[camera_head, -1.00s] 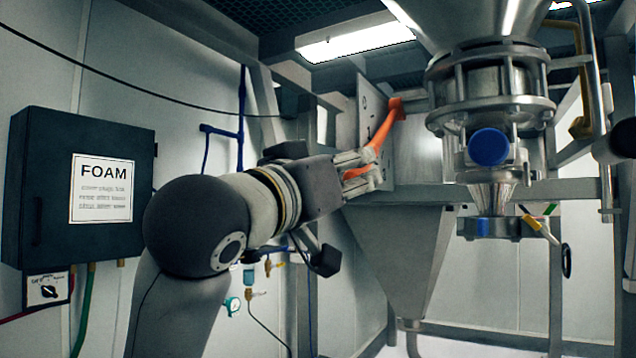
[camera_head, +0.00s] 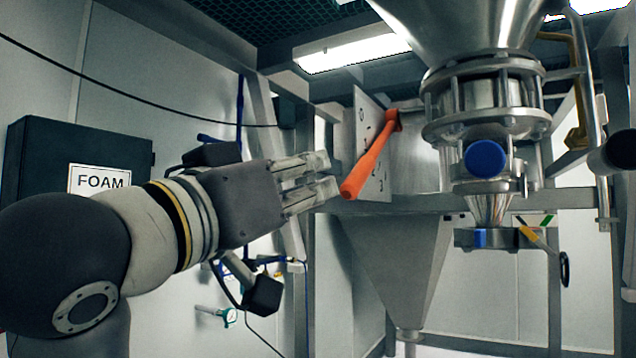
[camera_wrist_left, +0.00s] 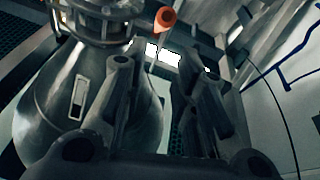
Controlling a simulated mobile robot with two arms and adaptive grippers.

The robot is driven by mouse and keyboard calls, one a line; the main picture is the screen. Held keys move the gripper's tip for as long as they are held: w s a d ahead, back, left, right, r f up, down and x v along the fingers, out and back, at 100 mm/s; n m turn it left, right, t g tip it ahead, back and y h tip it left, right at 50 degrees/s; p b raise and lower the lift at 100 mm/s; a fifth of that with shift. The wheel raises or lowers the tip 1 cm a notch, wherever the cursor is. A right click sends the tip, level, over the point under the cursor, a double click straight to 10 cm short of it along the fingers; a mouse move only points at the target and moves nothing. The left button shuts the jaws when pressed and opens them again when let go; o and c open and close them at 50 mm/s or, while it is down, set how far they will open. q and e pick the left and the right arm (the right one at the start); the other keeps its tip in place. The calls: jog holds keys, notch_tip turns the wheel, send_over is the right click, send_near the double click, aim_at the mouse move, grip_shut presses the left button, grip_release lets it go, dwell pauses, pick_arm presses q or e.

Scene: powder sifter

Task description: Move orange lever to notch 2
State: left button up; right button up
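The orange lever (camera_head: 368,160) is pivoted at the right of a grey numbered plate (camera_head: 359,112). Its handle slants down and left toward me, in front of the plate. The marks 0 and 1 show above it and a 3 low on the plate; I cannot tell which notch it sits at. My left gripper (camera_head: 326,174) is just left of the handle end, with its fingers apart and nothing between them. In the left wrist view the lever's round end (camera_wrist_left: 165,19) is beyond the open fingertips (camera_wrist_left: 157,64). My right gripper is not in view.
A steel hopper and valve (camera_head: 487,115) with a blue cap stand right of the plate. A grey funnel (camera_head: 395,265) hangs below a frame beam. A dark FOAM box (camera_head: 45,150) is on the left wall. The space between that box and the plate holds my left arm.

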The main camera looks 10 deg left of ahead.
pick_arm(q)
jog(key=shift+t, duration=0.5)
jog(key=r, duration=0.1)
jog(key=s+a+r, duration=0.1)
jog(key=r, duration=0.2)
jog(key=shift+s+a+r+p, duration=0.3)
jog(key=shift+s+a+r, duration=0.05)
jog(key=shift+s+r, duration=0.05)
grip_shut()
jog(key=w+d+p, duration=0.4)
jog(key=w+p, duration=0.4)
jog(key=w, duration=0.2)
jog(key=shift+w+d+f, duration=0.15)
jog(key=shift+w+d, duration=0.15)
jog(key=shift+d, duration=0.1)
